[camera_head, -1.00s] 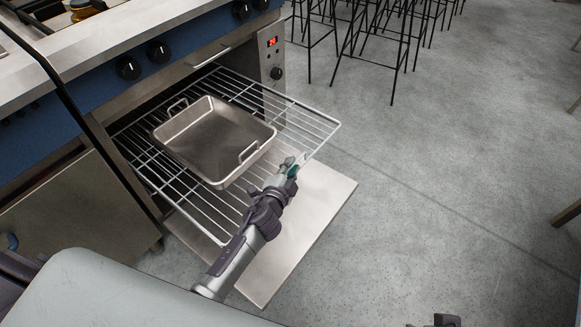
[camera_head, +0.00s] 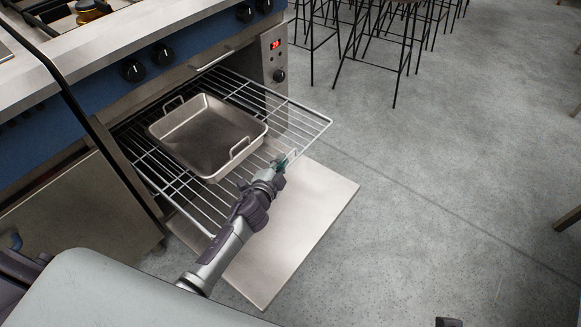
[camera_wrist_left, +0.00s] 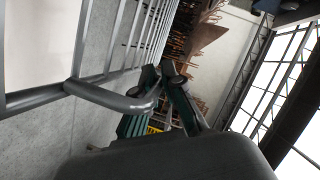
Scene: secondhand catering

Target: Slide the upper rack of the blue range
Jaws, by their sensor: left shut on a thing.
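The blue range (camera_head: 92,92) stands at the left with its oven door (camera_head: 300,220) lowered flat. The upper rack (camera_head: 312,122), a shiny wire grid, is partly out of the oven, over the door. A metal roasting pan (camera_head: 207,137) with two handles sits on it. My left gripper (camera_head: 281,163) is shut on the front of the upper rack. In the left wrist view, its fingers (camera_wrist_left: 164,84) are at the end of a bent front bar of the rack (camera_wrist_left: 112,98). A dark piece at the bottom edge (camera_head: 449,322) may be my right gripper; its fingers cannot be made out.
A red display and a knob are on the range's control panel (camera_head: 275,62). Several black-legged stools (camera_head: 385,45) stand at the back. The grey floor (camera_head: 460,160) right of the door is clear.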

